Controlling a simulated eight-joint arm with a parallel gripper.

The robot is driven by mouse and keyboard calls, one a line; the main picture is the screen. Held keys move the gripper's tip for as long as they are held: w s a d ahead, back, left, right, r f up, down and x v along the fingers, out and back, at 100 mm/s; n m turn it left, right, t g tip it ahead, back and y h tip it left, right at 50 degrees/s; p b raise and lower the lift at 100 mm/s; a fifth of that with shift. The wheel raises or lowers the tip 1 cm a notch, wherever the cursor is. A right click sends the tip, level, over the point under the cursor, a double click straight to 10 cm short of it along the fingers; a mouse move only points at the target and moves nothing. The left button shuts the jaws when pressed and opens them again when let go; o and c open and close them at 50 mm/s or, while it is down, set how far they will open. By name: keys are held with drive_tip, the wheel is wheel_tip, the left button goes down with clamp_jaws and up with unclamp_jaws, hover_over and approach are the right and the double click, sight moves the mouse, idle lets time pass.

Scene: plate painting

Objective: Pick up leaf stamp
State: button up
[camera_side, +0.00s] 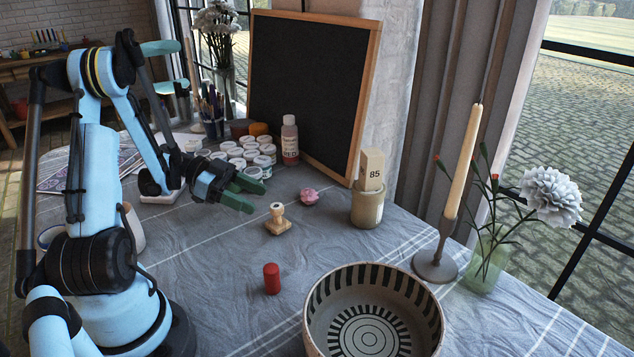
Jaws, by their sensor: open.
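A small wooden stamp (278,220) with a rounded knob handle and a flat, squarish base stands upright on the cloth-covered table. Its underside is hidden, so a leaf pattern cannot be seen. My gripper (257,197) has green fingers spread apart with nothing between them. In the picture, it is just above and left of the stamp, apart from it.
A patterned bowl (312,322) and a red cylinder (271,278) stand in front. A pink object (309,196) lies behind the stamp. Several paint jars (237,153), a bottle (290,140), a pot (367,207) and a candlestick (436,262) stand around. Cloth near the stamp is clear.

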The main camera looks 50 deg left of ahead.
sight(276, 206)
drive_tip(key=x, duration=0.6)
drive_tip(key=shift+w+d+f, duration=0.1)
drive_tip(key=shift+w+d, duration=0.15)
drive_tip(key=shift+d, duration=0.05)
drive_tip(key=shift+c, duration=0.4)
drive_tip(key=c, duration=1)
